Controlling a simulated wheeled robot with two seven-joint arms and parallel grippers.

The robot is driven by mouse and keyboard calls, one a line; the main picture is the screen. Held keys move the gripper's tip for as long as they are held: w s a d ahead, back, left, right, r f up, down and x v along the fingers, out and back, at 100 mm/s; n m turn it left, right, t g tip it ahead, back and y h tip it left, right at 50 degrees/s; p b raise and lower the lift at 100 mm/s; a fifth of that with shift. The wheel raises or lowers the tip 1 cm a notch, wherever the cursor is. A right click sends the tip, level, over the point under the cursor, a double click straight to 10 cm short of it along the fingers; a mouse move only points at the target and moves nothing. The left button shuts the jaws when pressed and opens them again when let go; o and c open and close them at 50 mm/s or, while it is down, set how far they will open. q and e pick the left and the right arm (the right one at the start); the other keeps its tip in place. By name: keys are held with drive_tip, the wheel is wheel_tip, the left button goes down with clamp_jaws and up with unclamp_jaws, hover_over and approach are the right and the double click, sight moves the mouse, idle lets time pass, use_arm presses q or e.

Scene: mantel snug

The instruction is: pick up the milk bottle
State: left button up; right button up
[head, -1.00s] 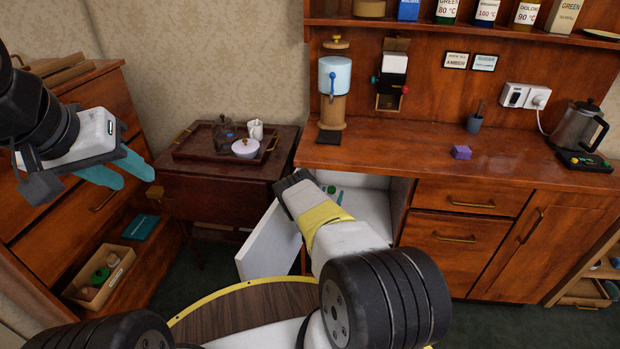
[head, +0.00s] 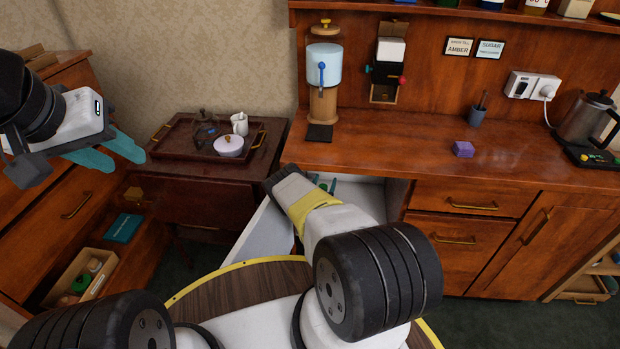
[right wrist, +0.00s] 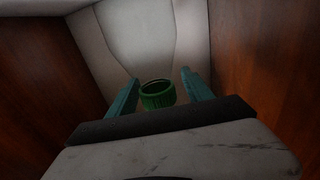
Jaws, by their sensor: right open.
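In the right wrist view, a round, ribbed green top (right wrist: 158,95), which looks like the milk bottle's cap, sits between the two teal fingers of my right gripper (right wrist: 159,77). The gripper is open, with a gap on each side of the cap. The bottle's body is hidden below my gripper's housing. In the head view, my right arm reaches into the open white-lined compartment under the counter, where the bottle cannot be made out. My left gripper (head: 128,164) is open and empty at the left, with its two teal fingers apart.
White walls and wooden sides closely surround my right gripper. The open white door (head: 266,232) stands left of my right arm. The counter (head: 400,150) above holds a dispenser (head: 324,80), a purple block (head: 463,149) and a kettle (head: 584,118). A tray (head: 185,152) stands at left.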

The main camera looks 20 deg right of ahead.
drive_tip(key=shift+s+r, duration=0.1)
clamp_jaws()
idle(1.3)
